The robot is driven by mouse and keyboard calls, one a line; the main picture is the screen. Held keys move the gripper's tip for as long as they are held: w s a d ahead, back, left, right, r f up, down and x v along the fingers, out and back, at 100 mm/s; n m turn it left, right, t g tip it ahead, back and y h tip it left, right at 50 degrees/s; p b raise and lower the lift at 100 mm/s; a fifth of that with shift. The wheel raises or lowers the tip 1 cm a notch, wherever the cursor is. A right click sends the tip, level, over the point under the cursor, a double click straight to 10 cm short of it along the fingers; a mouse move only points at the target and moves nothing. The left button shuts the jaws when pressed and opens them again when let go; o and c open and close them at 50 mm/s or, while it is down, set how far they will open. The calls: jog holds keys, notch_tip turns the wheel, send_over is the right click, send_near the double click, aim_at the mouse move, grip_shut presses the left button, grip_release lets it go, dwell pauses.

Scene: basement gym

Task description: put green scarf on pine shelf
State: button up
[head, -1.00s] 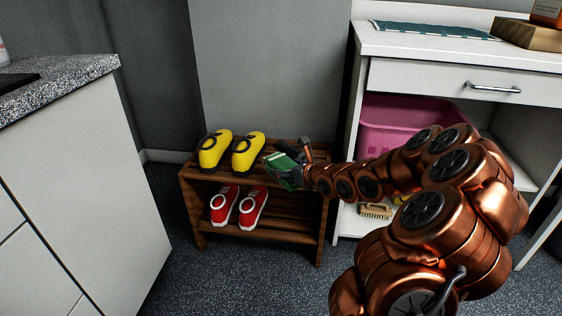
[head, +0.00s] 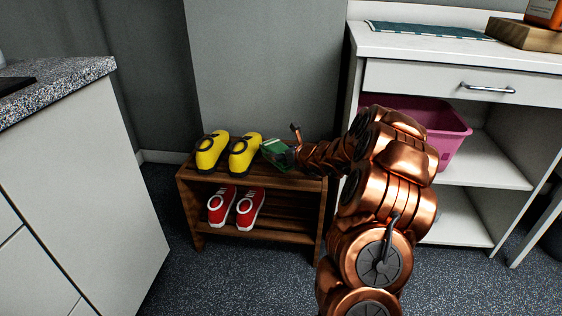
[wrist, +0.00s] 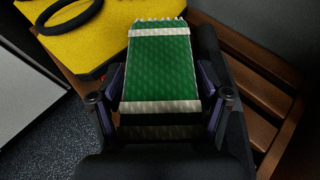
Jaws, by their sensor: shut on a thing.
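The green scarf (head: 277,152), folded, with white bands and a fringe, is held in my gripper (head: 287,155). In the wrist view the scarf (wrist: 160,70) lies between the two fingers of my gripper (wrist: 163,100), which are shut on its sides. The pine shelf (head: 285,182) is a low brown slatted rack with two levels. My gripper is over the right part of its top level, just right of the yellow shoes. Shelf slats (wrist: 262,62) show to the right of the scarf in the wrist view. I cannot tell whether the scarf touches the top slats.
Two yellow shoes (head: 243,153) stand on the top level at left; one (wrist: 75,35) is close beside the scarf. Red shoes (head: 249,208) are on the lower level. A white cabinet (head: 430,75) with a pink basket (head: 447,132) stands right, a white counter (head: 80,190) left.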

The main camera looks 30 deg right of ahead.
jog(key=shift+f+b, duration=1.1)
jog(key=shift+f, duration=0.65)
jog(key=shift+f, duration=0.15)
jog(key=o, duration=1)
jog(key=shift+c, duration=0.2)
jog(key=shift+r, duration=0.25)
jog(key=p+v, duration=0.3)
jog(key=v, duration=0.8)
jog(key=shift+s, duration=0.5)
